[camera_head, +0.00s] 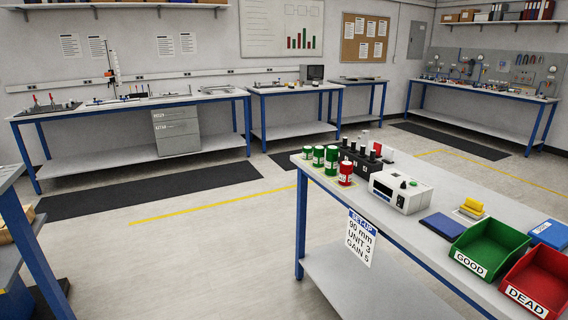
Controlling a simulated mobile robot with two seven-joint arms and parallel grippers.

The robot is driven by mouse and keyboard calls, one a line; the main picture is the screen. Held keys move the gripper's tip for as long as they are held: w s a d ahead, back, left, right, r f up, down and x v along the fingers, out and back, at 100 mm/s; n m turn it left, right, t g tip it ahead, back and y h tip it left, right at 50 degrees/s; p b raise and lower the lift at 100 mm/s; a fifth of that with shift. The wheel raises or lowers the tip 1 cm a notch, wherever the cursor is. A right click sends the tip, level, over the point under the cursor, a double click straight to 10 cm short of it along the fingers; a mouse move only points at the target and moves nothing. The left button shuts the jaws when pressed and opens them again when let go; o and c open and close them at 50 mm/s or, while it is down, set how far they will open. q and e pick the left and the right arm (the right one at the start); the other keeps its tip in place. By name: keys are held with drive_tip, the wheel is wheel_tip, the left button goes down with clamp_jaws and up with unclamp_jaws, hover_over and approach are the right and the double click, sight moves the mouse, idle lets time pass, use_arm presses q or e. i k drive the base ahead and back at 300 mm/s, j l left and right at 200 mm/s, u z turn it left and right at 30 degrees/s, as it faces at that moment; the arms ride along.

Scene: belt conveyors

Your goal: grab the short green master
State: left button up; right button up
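Three green cylinders with white labels stand upright in a row at the far left end of the right-hand bench: a left one (307,153), a middle one (318,157) and a right one (331,161). The left one looks the shortest, though it is small and far off. A red cylinder (346,173) with a white label stands just right of and nearer than them. Neither of my grippers is in view.
The bench (410,228) also holds a black rack (362,163), a white instrument (400,191), a blue pad (443,226), yellow pieces (472,208), a green GOOD bin (488,250) and a red DEAD bin (541,281). Open floor (215,250) lies left of it.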

sight(307, 150)
drive_tip(key=i+z, duration=0.1)
drive_tip(key=i, duration=0.45)
drive_tip(key=i+j+z, duration=0.1)
drive_tip(key=i, duration=0.4)
drive_tip(key=i+j+z, duration=0.15)
drive_tip(key=i, duration=0.4)
